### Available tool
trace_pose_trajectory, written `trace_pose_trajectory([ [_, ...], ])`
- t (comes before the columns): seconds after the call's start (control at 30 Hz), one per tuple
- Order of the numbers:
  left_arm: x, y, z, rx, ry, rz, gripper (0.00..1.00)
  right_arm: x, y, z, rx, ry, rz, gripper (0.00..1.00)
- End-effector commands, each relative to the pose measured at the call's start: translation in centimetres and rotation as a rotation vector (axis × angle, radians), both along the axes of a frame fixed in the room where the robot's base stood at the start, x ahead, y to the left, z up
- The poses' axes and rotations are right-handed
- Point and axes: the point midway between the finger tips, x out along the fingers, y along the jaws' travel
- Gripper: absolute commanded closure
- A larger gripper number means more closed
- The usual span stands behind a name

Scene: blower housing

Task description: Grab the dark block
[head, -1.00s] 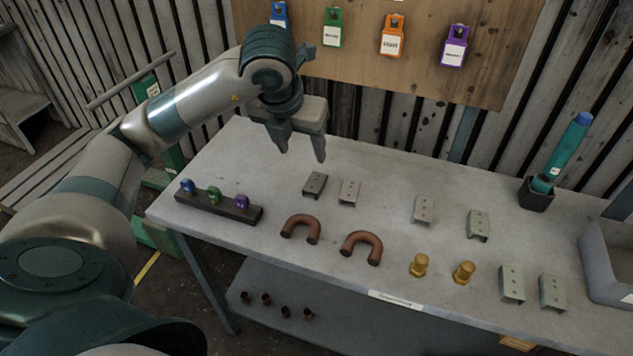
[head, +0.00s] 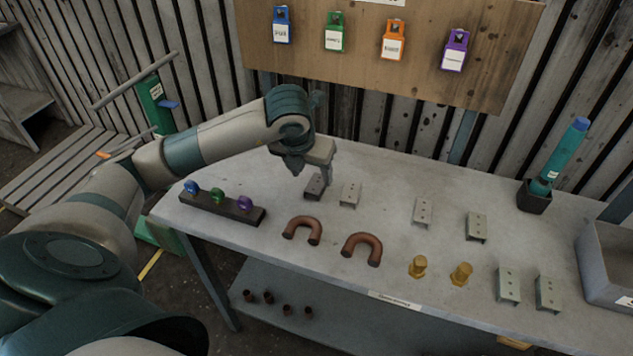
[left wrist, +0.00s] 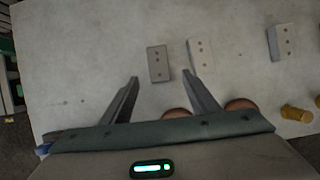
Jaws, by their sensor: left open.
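The dark block (head: 316,186) is a small dark grey bracket-like piece with small holes, lying on the table left of a lighter grey one. In the left wrist view the dark block (left wrist: 158,64) lies on the bare table just beyond the fingertips, roughly between their lines. My left gripper (head: 312,172) is open and just above the dark block, partly covering its far side in the head view. Its two fingers show apart and empty in the left wrist view (left wrist: 160,76). My right gripper is not in view.
A lighter bracket (head: 350,194) sits close to the right of the dark block. Two brown U-shaped pipes (head: 302,229) lie nearer the front edge. A dark rack (head: 222,207) with coloured pieces is at left. Brass fittings (head: 418,266) and more brackets (head: 422,211) are to the right.

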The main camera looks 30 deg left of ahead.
Motion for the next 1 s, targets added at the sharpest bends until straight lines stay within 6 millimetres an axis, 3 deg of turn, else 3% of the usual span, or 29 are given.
trace_pose_trajectory([
  [0.2, 0.7, 0.2, -1.7, 0.0, 0.001, 0.0, 0.45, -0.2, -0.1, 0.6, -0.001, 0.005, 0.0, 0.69],
  [0.67, 1.0, 0.3, -2.1, -0.001, 0.002, 0.001, 0.45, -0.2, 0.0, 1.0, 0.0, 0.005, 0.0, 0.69],
  [1.0, 2.9, 0.9, -5.3, -0.001, 0.003, 0.0, 0.45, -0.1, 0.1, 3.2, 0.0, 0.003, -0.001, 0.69],
])
